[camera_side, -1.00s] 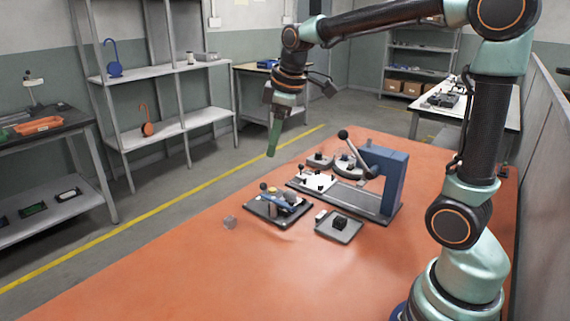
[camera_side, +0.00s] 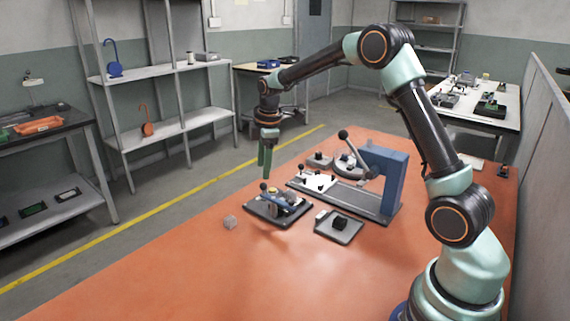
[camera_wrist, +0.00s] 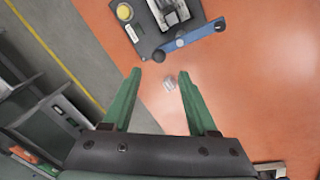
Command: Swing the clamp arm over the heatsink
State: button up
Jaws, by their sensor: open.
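The clamp arm is a blue bar (camera_side: 287,204) on a dark base plate (camera_side: 262,211). In the wrist view the blue bar (camera_wrist: 197,35) lies slantwise along the plate's near edge, with a dark round knob at each end. A grey and dark block, seemingly the heatsink (camera_wrist: 174,12), sits on the plate beside the bar, not under it, partly cut off by the frame's top. My gripper (camera_side: 265,174) points down above the plate's far left side. Its green fingers (camera_wrist: 159,74) are apart with nothing between them, short of the bar.
A blue press frame (camera_side: 385,180) stands to the right. A grey tray (camera_side: 339,229) with a black block lies in front. The table's front is clear.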

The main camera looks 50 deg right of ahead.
aim_at(263, 183)
jog(key=f, duration=0.4)
jog(key=w+f, duration=0.1)
jog(key=f, duration=0.1)
jog(key=shift+d, duration=0.3)
grip_shut()
jog(key=shift+s, duration=0.1)
dwell(1.0)
